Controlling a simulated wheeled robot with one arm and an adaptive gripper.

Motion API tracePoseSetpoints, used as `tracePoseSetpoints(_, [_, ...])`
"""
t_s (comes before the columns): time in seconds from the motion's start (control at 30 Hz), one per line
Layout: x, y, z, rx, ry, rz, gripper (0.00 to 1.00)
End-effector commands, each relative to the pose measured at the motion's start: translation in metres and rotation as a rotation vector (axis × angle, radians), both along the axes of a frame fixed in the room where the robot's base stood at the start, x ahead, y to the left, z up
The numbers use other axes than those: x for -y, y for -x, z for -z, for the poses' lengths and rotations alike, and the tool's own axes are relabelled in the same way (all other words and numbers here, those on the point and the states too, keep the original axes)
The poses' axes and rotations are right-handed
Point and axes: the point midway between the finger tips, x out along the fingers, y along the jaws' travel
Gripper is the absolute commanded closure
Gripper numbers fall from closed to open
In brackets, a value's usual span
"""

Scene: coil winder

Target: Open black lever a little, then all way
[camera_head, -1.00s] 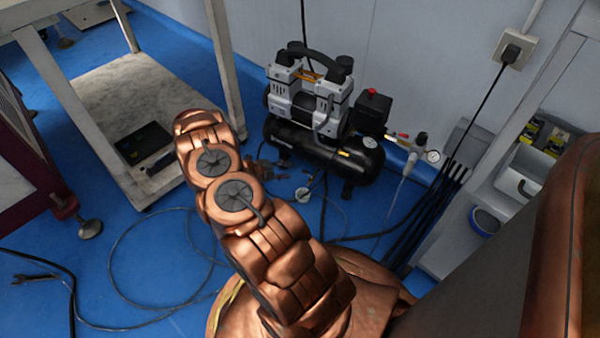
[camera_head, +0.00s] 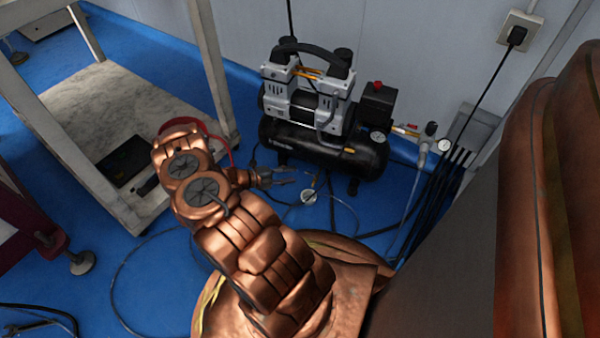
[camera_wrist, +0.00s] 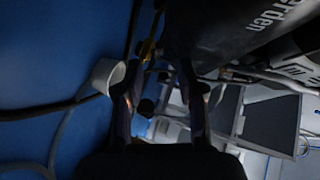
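My gripper (camera_head: 290,176) reaches low beside the left end of the black compressor tank (camera_head: 330,152), near the blue floor. In the wrist view its two dark fingers (camera_wrist: 158,92) stand apart, with a gap and nothing clearly held between them. The tank (camera_wrist: 225,30) fills the top right there, with pale lettering. A small brass-yellow fitting (camera_wrist: 148,48) shows at its edge, just beyond the fingertips, with dark parts around it. I cannot clearly make out the black lever in the shadow.
A white rack (camera_head: 140,210) with a lower shelf stands left of my arm. Black cables and hoses lie on the floor around the gauge. A second gauge and fittings (camera_head: 430,140) stick out at the tank's right. A wall is behind.

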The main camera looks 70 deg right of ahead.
Motion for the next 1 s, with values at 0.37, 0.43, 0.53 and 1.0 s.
tracePoseSetpoints(0.37, [0.031, 0.035, 0.015, -0.001, -0.004, 0.005, 0.62])
tracePoseSetpoints(0.43, [0.034, 0.038, 0.016, -0.001, -0.003, 0.003, 0.62])
tracePoseSetpoints(0.53, [0.038, 0.041, 0.017, 0.000, -0.001, 0.001, 0.62])
tracePoseSetpoints(1.0, [0.039, 0.042, 0.016, 0.000, -0.001, -0.001, 0.72])
